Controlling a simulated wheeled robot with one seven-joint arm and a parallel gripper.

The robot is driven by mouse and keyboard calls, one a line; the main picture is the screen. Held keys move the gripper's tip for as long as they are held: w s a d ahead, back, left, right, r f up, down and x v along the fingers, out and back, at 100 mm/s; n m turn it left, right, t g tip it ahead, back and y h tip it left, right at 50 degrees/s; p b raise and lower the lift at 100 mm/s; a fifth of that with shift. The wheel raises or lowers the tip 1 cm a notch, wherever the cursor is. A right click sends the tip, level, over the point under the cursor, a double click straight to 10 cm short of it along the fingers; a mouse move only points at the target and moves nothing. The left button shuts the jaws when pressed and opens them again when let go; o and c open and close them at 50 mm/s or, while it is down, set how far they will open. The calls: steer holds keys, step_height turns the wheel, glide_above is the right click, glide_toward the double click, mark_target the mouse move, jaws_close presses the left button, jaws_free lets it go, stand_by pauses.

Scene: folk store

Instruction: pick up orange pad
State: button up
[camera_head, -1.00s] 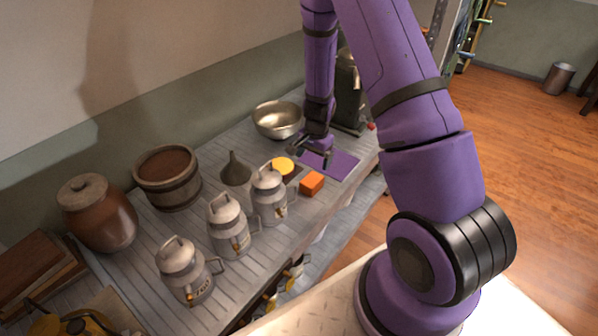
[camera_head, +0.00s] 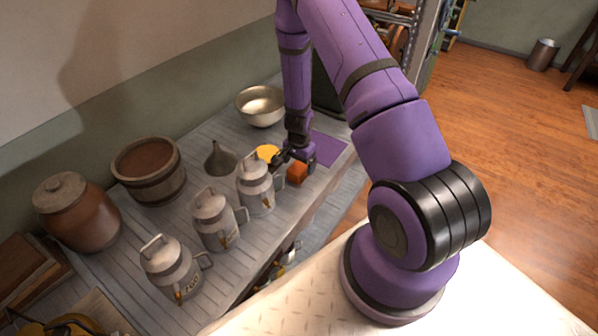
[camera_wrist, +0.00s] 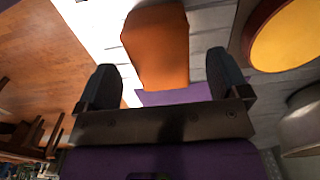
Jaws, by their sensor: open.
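The orange pad (camera_head: 297,173), a small block, sits on the grey slatted table near its front edge. In the wrist view the orange pad (camera_wrist: 157,48) lies ahead of the fingers, roughly between their lines. My gripper (camera_head: 294,158) hangs just above and behind the pad, partly hiding it in the head view. In the wrist view my gripper (camera_wrist: 163,85) shows two dark fingers apart with nothing between them. Whether a finger touches the pad cannot be told.
A yellow-topped round object (camera_head: 267,153) and a metal can (camera_head: 255,187) stand close left of the pad. A purple mat (camera_head: 328,149) lies to its right. A metal bowl (camera_head: 260,106) stands behind. More cans (camera_head: 213,221) line the table to the left.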

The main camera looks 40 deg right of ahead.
mark_target(299, 166)
steer(key=shift+w+f, duration=0.1)
steer(key=shift+f, duration=1.8)
steer(key=c, duration=1)
steer(key=shift+d, duration=0.1)
steer(key=shift+r, duration=0.1)
steer(key=shift+r, duration=1.65)
steer(key=s+a, duration=0.3)
steer(key=s, duration=0.4)
steer(key=s+a+r, duration=0.1)
steer(key=s+a, duration=0.3)
steer(key=s, duration=0.3)
steer(key=shift+s+r, duration=0.3)
